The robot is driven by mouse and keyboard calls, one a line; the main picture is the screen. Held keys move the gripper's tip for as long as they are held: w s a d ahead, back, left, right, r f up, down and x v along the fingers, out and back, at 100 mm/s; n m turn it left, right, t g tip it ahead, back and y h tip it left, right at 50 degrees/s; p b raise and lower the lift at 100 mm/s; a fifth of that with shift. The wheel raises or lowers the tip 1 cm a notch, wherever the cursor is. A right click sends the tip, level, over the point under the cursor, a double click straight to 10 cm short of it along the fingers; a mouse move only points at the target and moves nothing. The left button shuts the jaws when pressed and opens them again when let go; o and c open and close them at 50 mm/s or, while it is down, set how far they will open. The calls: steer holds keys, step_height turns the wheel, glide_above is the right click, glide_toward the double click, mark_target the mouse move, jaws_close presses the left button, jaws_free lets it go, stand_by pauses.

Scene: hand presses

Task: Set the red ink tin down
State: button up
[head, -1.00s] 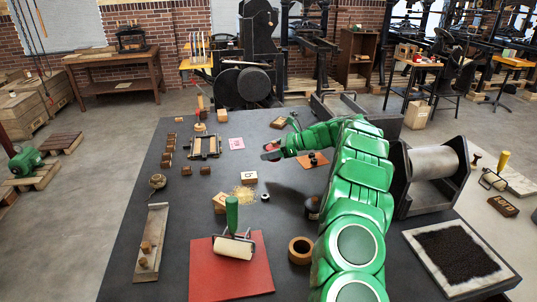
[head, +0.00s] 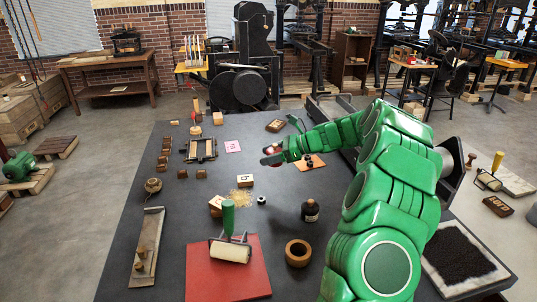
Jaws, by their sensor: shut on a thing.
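My gripper (head: 268,155) reaches in from the right on my green arm, over the middle of the dark table (head: 180,220). It is shut on the red ink tin (head: 272,149), which shows as a small patch of red between the dark fingers. Most of the tin is hidden by the fingers. I cannot tell how high the tin is above the table top.
An orange-brown square (head: 317,161) lies just right of my gripper. Table beneath the gripper looks clear.

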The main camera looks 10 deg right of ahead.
steer(key=shift+s+r, duration=0.2)
steer(key=shift+s, duration=0.2)
